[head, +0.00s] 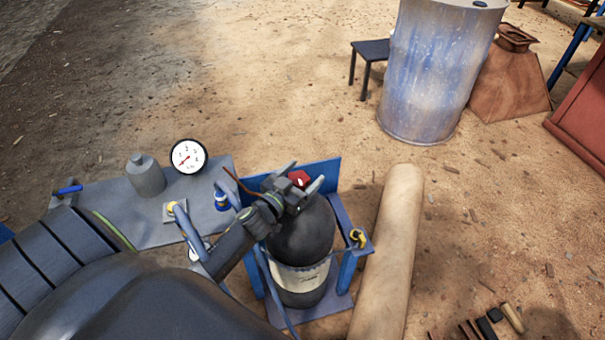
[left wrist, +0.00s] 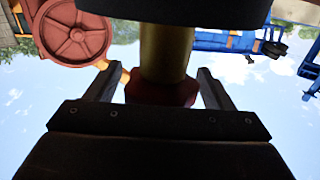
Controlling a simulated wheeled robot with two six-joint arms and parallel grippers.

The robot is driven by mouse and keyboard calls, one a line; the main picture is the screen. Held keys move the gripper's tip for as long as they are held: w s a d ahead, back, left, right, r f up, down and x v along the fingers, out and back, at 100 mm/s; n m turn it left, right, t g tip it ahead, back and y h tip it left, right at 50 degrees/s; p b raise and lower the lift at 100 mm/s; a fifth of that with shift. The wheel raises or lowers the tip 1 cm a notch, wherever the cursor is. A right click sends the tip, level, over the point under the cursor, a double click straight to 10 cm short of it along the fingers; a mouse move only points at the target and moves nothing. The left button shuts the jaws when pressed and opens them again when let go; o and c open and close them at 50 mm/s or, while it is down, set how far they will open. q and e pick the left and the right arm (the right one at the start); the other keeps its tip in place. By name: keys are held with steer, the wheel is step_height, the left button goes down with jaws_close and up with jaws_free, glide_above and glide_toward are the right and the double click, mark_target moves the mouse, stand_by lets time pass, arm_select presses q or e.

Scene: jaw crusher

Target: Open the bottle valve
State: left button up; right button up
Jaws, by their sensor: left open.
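The dark gas bottle (head: 303,238) stands upright in a blue metal stand. Its red valve knob (head: 300,179) shows at the top between my left gripper's fingers. My left gripper (head: 302,177) is open, with one finger on each side of the knob. In the left wrist view the red knob (left wrist: 162,92) sits on a brass neck (left wrist: 166,50), between the two spread fingers of the left gripper (left wrist: 160,76). Gaps show beside the knob there, and I cannot tell whether a finger touches it. My right gripper is not in view.
A grey bench (head: 200,215) with a pressure gauge (head: 188,157) and a grey bottle-shaped part (head: 146,175) stands left of the stand. A pale round post (head: 390,250) is close on the right. A blue-grey barrel (head: 435,75) stands farther back on open sandy ground.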

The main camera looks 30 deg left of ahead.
arm_select(q)
steer(key=c, duration=1)
steer(key=shift+o, duration=0.2)
